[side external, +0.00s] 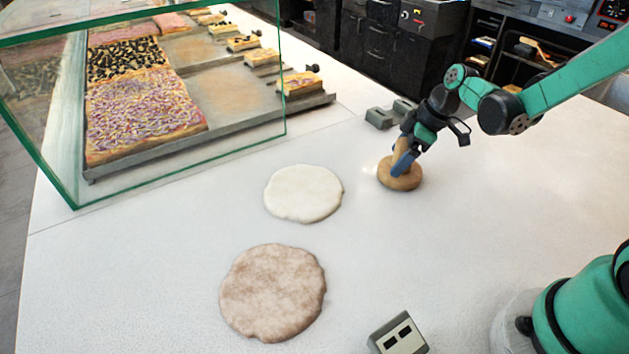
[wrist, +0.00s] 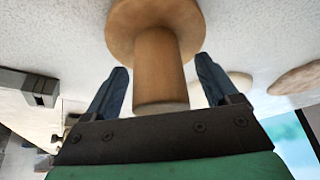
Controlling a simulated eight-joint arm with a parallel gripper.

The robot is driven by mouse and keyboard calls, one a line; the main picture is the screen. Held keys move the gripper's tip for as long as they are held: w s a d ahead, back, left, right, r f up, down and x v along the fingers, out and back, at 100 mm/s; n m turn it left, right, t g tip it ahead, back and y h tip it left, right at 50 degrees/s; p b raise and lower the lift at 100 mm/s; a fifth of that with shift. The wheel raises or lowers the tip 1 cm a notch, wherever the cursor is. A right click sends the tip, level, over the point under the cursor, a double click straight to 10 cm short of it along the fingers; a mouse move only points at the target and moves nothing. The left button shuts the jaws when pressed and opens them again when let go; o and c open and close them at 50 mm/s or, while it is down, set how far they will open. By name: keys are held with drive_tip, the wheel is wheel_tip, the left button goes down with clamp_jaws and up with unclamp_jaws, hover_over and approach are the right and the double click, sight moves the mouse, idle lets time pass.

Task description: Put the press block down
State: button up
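The press block (side external: 400,179) is a round wooden disc with an upright cylindrical handle. It stands on the white counter, to the right of the pale dough round, and its base looks flat on the surface. In the wrist view the handle (wrist: 158,65) points toward my palm. My gripper (side external: 403,162) is over the block with its fingers on either side of the handle. In the wrist view a gap shows between each finger of my gripper (wrist: 161,75) and the handle, so it is open around it. Part of the handle is hidden by a finger in the side view.
A pale dough round (side external: 303,193) and a browner one (side external: 272,292) lie on the counter (side external: 170,270). A grey slotted block (side external: 398,335) is at the front, with grey holders (side external: 388,115) behind my gripper. A glass case (side external: 232,150) covers pizza trays at left.

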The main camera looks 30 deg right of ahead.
drive_tip(key=v, duration=1.2)
drive_tip(key=s+a+m+t+h, duration=0.3)
drive_tip(key=s+a+m, duration=0.3)
drive_tip(key=a+m, duration=0.3)
drive_tip(key=shift+s+a+t, duration=0.2)
drive_tip(key=shift+a+t, duration=0.25)
drive_tip(key=shift+t, duration=0.05)
drive_tip(key=shift+f, duration=0.15)
idle(1.4)
